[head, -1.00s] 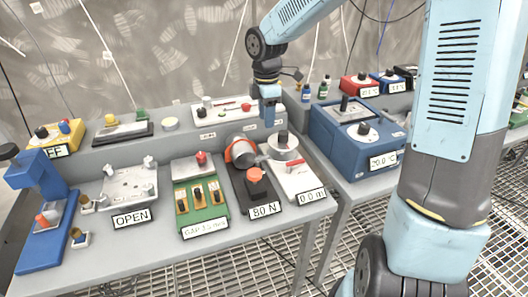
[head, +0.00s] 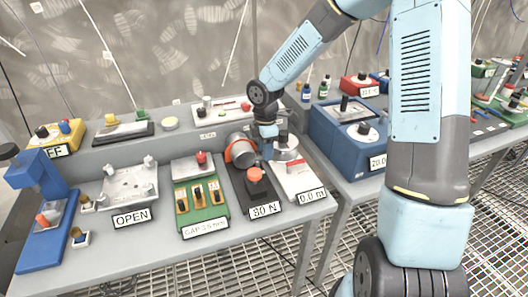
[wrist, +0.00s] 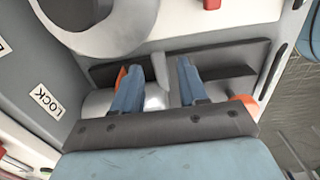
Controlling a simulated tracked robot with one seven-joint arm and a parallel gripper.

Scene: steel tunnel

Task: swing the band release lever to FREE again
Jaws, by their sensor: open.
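My gripper (head: 268,150) is low over the bench, just right of a silver drum with an orange band (head: 242,152) on the dark unit marked 80 N. In the wrist view, its two blue fingers (wrist: 157,78) are apart. A short grey lever (wrist: 160,68) stands in the gap between them, with space visible on the right finger's side. I cannot tell whether either finger touches it. A LOCK label (wrist: 46,100) is on the grey surface to the left. No FREE label can be read. In the head view the lever is hidden by my gripper.
An orange knob (head: 255,175) stands in front of the drum. The white unit marked 0.0 (head: 298,183) with a grey disc is close on the right. A green switch panel (head: 202,207) is to the left, and a blue box (head: 345,140) is farther right.

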